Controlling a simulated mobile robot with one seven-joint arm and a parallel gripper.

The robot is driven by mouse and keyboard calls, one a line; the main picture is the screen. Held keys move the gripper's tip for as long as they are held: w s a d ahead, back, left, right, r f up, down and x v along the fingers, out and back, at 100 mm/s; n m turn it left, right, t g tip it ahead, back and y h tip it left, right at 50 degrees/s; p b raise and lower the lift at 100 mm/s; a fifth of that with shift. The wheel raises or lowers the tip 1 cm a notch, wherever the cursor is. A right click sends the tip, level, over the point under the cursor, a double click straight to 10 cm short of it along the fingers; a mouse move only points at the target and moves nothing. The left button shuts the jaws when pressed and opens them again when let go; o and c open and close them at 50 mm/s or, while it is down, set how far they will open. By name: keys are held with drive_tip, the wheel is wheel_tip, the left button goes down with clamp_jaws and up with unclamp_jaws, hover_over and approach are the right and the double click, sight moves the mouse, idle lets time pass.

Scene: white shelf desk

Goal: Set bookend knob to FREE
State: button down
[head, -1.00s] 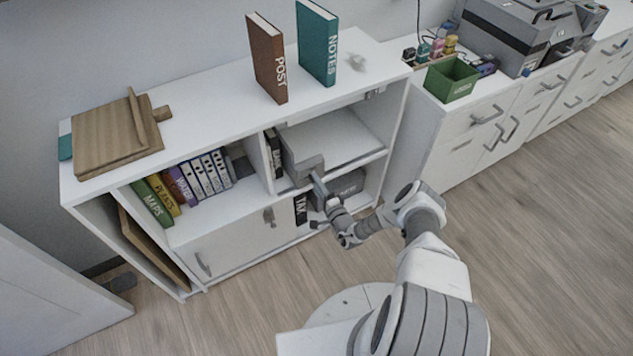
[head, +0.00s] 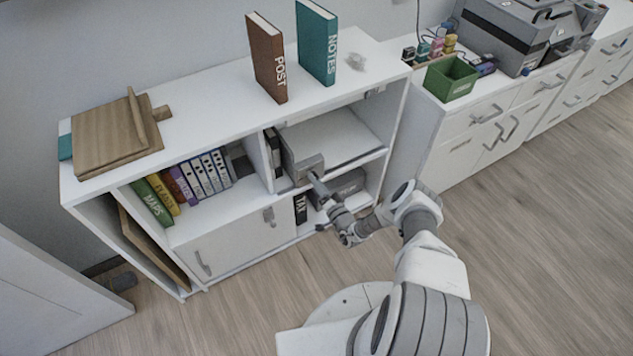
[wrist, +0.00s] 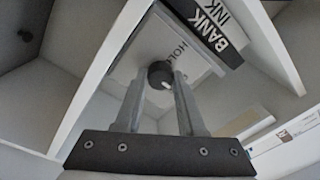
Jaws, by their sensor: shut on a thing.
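The bookend (head: 307,162) is a grey piece in the right compartment, on the upper level of the white shelf desk. My gripper (wrist: 164,78) is shut on the knob, one finger on each side. In the head view my gripper (head: 315,179) reaches into the compartment. I see no FREE label.
Dark books lettered "BANK" and "INK" (wrist: 216,28) stand close beside the plate. The divider (head: 266,163) and inner shelf board (head: 335,140) bound the space. A grey box (head: 349,186) lies below. Books POST (head: 267,60) and NOTES (head: 317,45) stand on top.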

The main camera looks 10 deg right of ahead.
idle(0.4)
drive_tip(key=c, duration=0.5)
unclamp_jaws()
drive_tip(key=shift+s, duration=0.15)
drive_tip(key=v, duration=1.7)
drive_tip(key=shift+p, duration=0.35)
drive_tip(key=shift+s, duration=0.1)
